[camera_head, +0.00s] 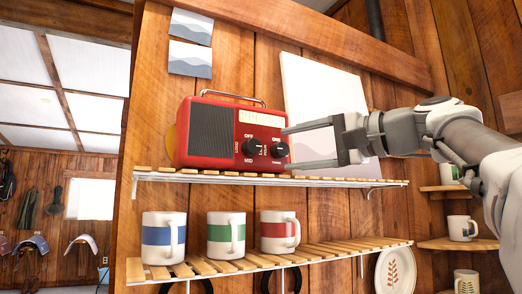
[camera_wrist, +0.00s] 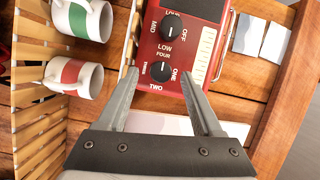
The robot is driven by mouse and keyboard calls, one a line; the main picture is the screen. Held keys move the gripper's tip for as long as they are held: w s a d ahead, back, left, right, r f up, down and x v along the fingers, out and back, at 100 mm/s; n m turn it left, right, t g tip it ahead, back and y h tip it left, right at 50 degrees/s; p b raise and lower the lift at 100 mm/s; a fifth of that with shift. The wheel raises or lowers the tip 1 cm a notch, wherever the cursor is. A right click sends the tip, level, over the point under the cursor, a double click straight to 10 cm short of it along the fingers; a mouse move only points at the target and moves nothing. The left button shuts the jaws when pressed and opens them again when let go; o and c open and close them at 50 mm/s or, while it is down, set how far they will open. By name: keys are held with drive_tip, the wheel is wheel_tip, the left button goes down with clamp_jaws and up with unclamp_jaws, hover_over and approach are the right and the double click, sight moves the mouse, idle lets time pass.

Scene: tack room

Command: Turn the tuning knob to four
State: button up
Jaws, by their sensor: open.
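The red radio (camera_head: 216,130) stands on the upper slatted shelf. Its black tuning knob (camera_head: 279,150), ringed by labels ONE to FOUR, is the right one of two; in the wrist view it (camera_wrist: 164,74) lies below the volume knob (camera_wrist: 171,32). The direction of its pointer is too small to read surely. My gripper (camera_head: 288,148) is open and empty at the radio's right front. In the wrist view its fingertips (camera_wrist: 160,72) appear on either side of the tuning knob. I cannot tell whether they touch it or how deep they reach.
The upper shelf (camera_head: 335,182) runs under the gripper. Mugs with blue (camera_head: 162,237), green (camera_head: 226,235) and red (camera_head: 279,231) bands stand on the lower shelf. A white panel (camera_head: 310,95) leans behind the gripper. Open air lies in front of the shelves.

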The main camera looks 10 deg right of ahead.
drive_tip(key=v, duration=1.5)
drive_tip(key=shift+s+d, duration=0.15)
drive_tip(key=shift+s, duration=0.1)
